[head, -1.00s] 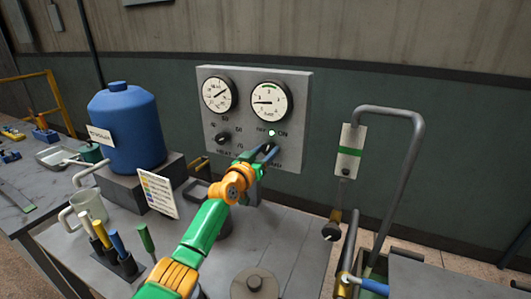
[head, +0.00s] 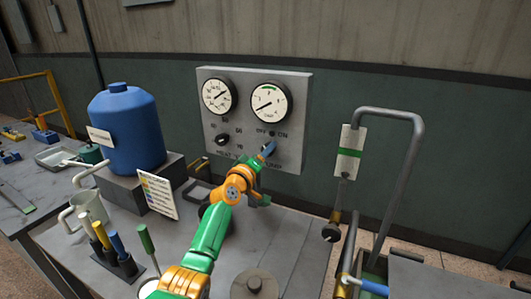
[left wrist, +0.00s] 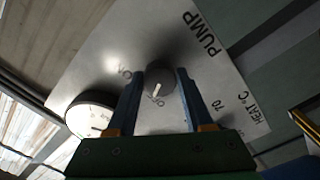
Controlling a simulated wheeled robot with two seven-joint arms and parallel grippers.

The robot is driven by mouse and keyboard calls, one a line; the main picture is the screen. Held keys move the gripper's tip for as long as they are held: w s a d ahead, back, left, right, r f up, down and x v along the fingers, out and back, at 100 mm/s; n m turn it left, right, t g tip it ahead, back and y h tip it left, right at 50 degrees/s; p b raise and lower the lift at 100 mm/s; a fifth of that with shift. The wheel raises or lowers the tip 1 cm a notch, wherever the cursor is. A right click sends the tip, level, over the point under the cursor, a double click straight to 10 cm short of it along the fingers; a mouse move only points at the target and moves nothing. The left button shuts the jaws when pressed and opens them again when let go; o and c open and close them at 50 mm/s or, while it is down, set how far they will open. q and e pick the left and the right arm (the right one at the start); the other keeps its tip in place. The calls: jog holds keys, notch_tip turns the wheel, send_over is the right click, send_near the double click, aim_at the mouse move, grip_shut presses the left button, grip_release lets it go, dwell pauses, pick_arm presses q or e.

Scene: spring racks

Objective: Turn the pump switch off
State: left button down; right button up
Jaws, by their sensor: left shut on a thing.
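The pump switch is a round dark knob (left wrist: 160,76) with a white pointer mark on a grey panel (head: 290,100). In the left wrist view its pointer is turned toward the OFF lettering. My left gripper (head: 268,149) reaches the lower right of the panel, and its two blue fingers (left wrist: 160,90) are shut on the knob, one on each side. My right gripper is not in view.
The panel also carries two gauges, with the right one (head: 269,101) above the switch, and a heat knob (head: 222,139) to the left. A blue tank (head: 127,130), a label card (head: 160,194) and several handled tools stand left. A bent pipe (head: 412,160) rises at right.

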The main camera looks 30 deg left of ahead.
pick_arm(q)
jog(key=shift+n, duration=0.6)
jog(key=shift+c, duration=1.4)
grip_release()
jog(key=shift+w, duration=0.1)
jog(key=s+p, duration=0.1)
jog(key=s, duration=0.6)
jog(key=shift+d, duration=0.2)
jog(key=shift+s+f, duration=0.1)
jog(key=shift+f, duration=0.1)
